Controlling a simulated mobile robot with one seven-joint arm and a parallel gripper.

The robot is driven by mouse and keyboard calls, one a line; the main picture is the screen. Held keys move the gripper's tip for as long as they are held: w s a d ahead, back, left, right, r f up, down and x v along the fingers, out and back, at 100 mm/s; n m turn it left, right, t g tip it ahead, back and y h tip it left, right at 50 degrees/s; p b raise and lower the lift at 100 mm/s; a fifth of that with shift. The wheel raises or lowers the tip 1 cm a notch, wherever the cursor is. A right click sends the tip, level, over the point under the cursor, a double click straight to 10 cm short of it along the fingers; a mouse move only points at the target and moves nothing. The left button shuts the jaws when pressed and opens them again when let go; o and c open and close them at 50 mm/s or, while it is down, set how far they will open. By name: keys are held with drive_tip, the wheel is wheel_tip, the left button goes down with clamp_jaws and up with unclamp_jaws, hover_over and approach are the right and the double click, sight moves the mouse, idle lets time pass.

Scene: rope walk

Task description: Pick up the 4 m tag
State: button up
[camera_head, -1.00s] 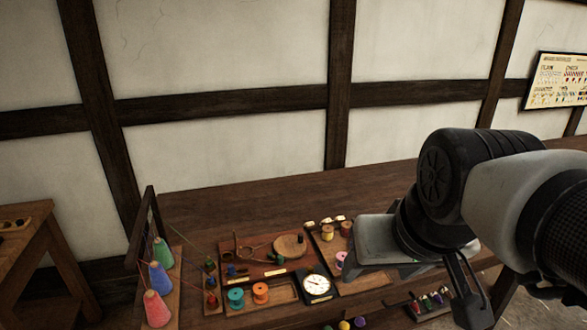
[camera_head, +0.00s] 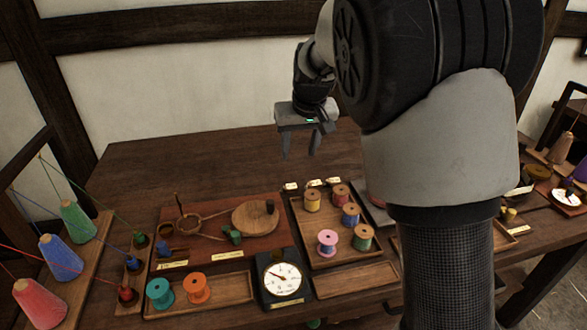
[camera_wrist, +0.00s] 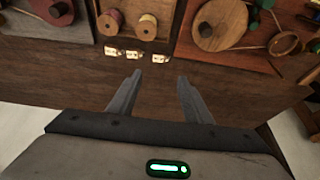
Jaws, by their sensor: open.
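Three small cream tags lie in a row on the dark wood along the back edge of the spool tray: a left tag (camera_head: 290,186), a middle tag (camera_head: 311,183) and a right tag (camera_head: 333,180). The wrist view shows the same row, with tags (camera_wrist: 111,52), (camera_wrist: 134,55) and (camera_wrist: 159,57). Their print is too small to read, so I cannot tell which is the 4 m tag. My gripper (camera_head: 300,154) is open and empty, pointing down above the bench behind the tags. In the wrist view, its fingertips (camera_wrist: 160,76) appear just short of the row.
The spool tray (camera_head: 325,262) holds several thread spools. Left of it are a board with a wooden wheel (camera_head: 255,217) and a dial gauge (camera_head: 283,280). Coloured cones (camera_head: 60,258) with taut threads stand at far left. The bench behind the tags (camera_head: 190,155) is clear.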

drive_tip(key=b, duration=0.3)
approach(290, 187)
drive_tip(key=shift+x, duration=1.25)
drive_tip(key=shift+b+x, duration=0.7)
drive_tip(key=shift+x, duration=1.95)
drive_tip(key=shift+r, duration=0.1)
drive_tip(key=shift+c, duration=0.4)
drive_tip(key=c, duration=0.7)
